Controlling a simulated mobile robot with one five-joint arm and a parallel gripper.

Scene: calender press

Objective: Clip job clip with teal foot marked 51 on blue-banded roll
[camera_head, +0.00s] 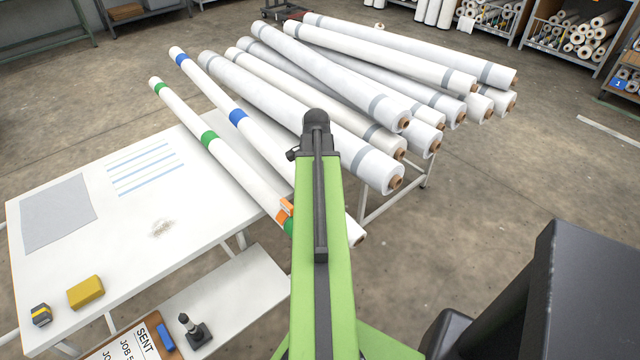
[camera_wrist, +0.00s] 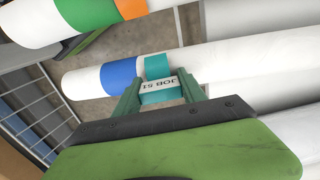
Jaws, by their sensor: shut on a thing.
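The blue-banded roll is white with blue bands and lies beside the green-banded roll in the head view (camera_head: 265,152). Its near part passes behind my arm. In the wrist view its end (camera_wrist: 82,83) and a blue band (camera_wrist: 121,75) show. The job clip, with a teal foot (camera_wrist: 162,97) and a white label reading JOB 51, is between the fingers of my gripper (camera_wrist: 157,82). My gripper is shut on it. The clip's teal upper part lies against the roll, right of the blue band; whether it grips the roll fully I cannot tell. In the head view my arm hides gripper and clip.
The green-banded roll (camera_head: 205,134) carries an orange clip (camera_head: 286,209) and lies close alongside. Several grey-banded rolls (camera_head: 340,140) are stacked to the right. A white table (camera_head: 130,215) holds a grey sheet, a yellow block and a tape measure. A clipboard marked SENT (camera_head: 130,343) lies lower.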

